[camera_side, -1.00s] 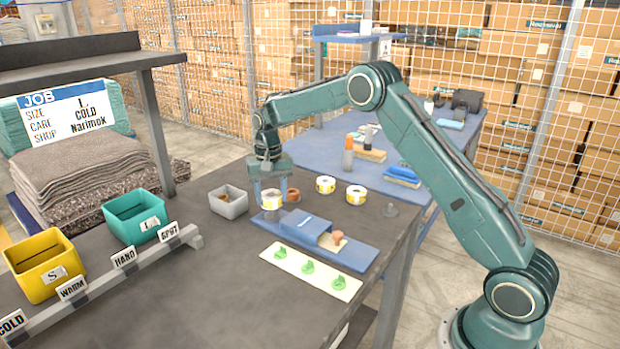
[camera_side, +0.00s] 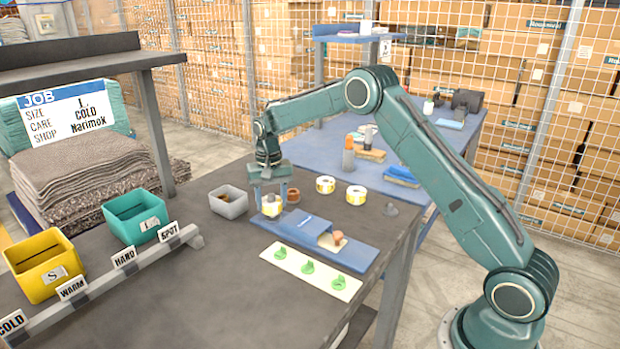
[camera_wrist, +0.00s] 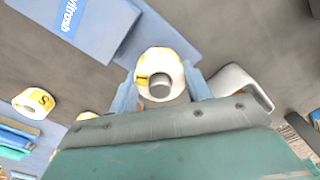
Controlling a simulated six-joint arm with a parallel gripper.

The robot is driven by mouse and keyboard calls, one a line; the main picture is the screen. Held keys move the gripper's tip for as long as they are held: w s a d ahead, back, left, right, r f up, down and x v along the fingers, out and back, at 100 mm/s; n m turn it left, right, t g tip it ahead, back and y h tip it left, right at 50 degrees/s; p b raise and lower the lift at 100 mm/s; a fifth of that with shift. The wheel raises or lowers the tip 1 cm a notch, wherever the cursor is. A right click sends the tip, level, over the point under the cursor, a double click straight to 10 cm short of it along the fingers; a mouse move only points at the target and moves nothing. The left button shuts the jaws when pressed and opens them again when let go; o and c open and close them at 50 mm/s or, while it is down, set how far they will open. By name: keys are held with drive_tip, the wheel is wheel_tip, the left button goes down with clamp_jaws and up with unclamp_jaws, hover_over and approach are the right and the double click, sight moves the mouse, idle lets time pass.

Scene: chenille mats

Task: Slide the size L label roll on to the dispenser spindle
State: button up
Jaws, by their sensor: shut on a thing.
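My gripper (camera_side: 270,196) points down over the left end of the blue dispenser (camera_side: 355,258), its fingers shut on a white and yellow label roll (camera_side: 271,211). In the wrist view the roll (camera_wrist: 160,58) sits upright between the two fingertips (camera_wrist: 160,84); its yellow label has a dark mark like an L, partly cut off. A grey round shape shows in its bore; I cannot tell surely whether this is the spindle. The roll hides the spindle in the side view. The dispenser's printed blue housing (camera_wrist: 85,25) shows at upper left.
Two other rolls stand behind, one (camera_side: 325,185) and another (camera_side: 356,195); the wrist view shows a roll marked S (camera_wrist: 33,102). A grey bin (camera_side: 228,203) is close left of my gripper. A cream strip with green pieces (camera_side: 310,268) lies in front.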

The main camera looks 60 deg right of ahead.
sight(271, 195)
drive_tip(key=shift+f, duration=1)
drive_tip(key=o, duration=1.1)
drive_tip(key=shift+c, duration=0.2)
wheel_tip(271, 195, up, 13)
drive_tip(key=shift+r, duration=0.4)
